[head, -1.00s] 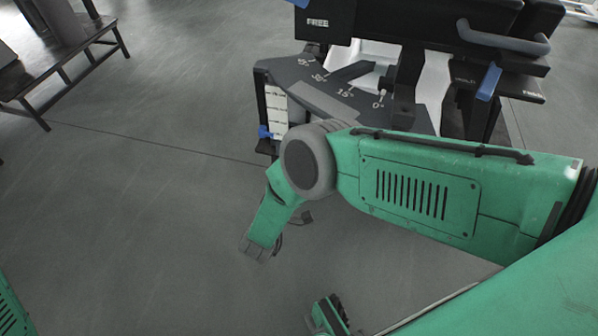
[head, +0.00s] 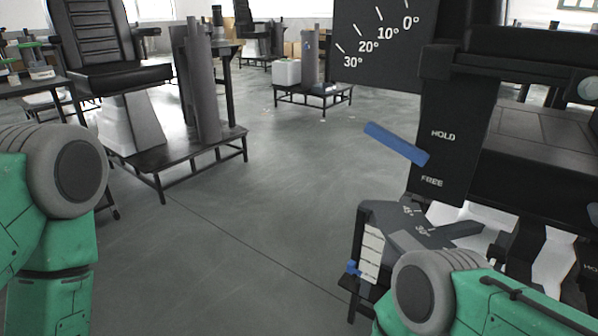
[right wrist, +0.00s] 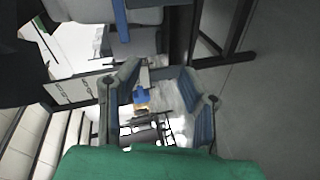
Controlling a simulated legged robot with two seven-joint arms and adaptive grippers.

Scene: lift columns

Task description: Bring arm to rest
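My right gripper (right wrist: 160,82) shows in the right wrist view with its two grey-blue fingers spread apart. Nothing is held between them; parts of the equipment show through the gap. In the head view my right arm (head: 462,300) shows only as a grey joint and green link at the bottom right, in front of the adjustable chair. My left arm (head: 50,235) is at the left edge, with a grey joint and a green link hanging down. My left gripper is out of view.
A black chair unit with an angle scale (head: 378,45), a HOLD/FREE panel (head: 445,150) and a blue lever (head: 396,143) stands close at right. Another black chair (head: 105,45) and a column stand (head: 197,85) are at left. Open grey floor (head: 270,180) lies between.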

